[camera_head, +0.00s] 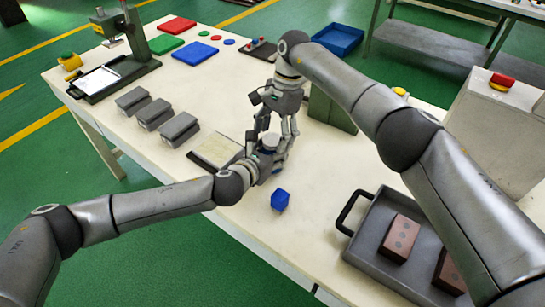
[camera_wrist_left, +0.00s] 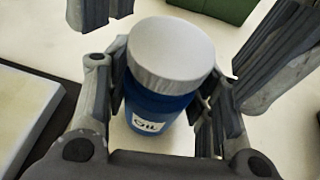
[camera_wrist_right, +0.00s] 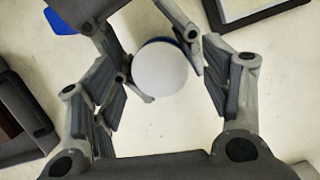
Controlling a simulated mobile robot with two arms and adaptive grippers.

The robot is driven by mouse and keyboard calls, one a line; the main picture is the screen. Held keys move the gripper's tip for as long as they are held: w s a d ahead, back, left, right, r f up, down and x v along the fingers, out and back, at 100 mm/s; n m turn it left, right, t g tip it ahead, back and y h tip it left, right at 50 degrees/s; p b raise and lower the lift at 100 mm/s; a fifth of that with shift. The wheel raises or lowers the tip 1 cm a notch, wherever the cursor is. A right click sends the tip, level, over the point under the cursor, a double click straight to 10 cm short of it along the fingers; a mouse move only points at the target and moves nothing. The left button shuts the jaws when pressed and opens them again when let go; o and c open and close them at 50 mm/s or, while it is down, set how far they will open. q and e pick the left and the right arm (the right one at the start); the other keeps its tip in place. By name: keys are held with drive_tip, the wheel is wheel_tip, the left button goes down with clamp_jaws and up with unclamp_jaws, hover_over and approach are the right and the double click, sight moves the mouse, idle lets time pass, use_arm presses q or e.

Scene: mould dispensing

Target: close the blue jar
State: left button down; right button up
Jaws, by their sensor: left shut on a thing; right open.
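The blue jar (camera_wrist_left: 155,112) stands upright with an "OIL" label on its side. A pale grey lid (camera_wrist_left: 168,52) sits on its top and looks level; I cannot tell whether it is tightened. My left gripper (camera_head: 266,163) is shut on the jar body, its fingers on both sides below the lid in the left wrist view. My right gripper (camera_head: 277,128) points down from above the jar. It is open, its fingers apart on either side of the lid, which shows as a white disc in the right wrist view (camera_wrist_right: 160,67). The grippers hide most of the jar in the head view.
A small blue block (camera_head: 280,199) lies in front of the jar. A grey tray (camera_head: 376,223) with brown bricks is at right. A pale plate (camera_head: 217,148) and several grey blocks (camera_head: 155,114) are at left. A green box (camera_head: 332,112) stands behind the grippers.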

drive_tip(key=shift+c, duration=0.3)
drive_tip(key=c, duration=1)
drive_tip(key=o, duration=1)
drive_tip(key=shift+c, duration=0.2)
drive_tip(key=shift+r, duration=2.25)
drive_tip(key=shift+o, duration=0.3)
drive_tip(key=o, duration=0.5)
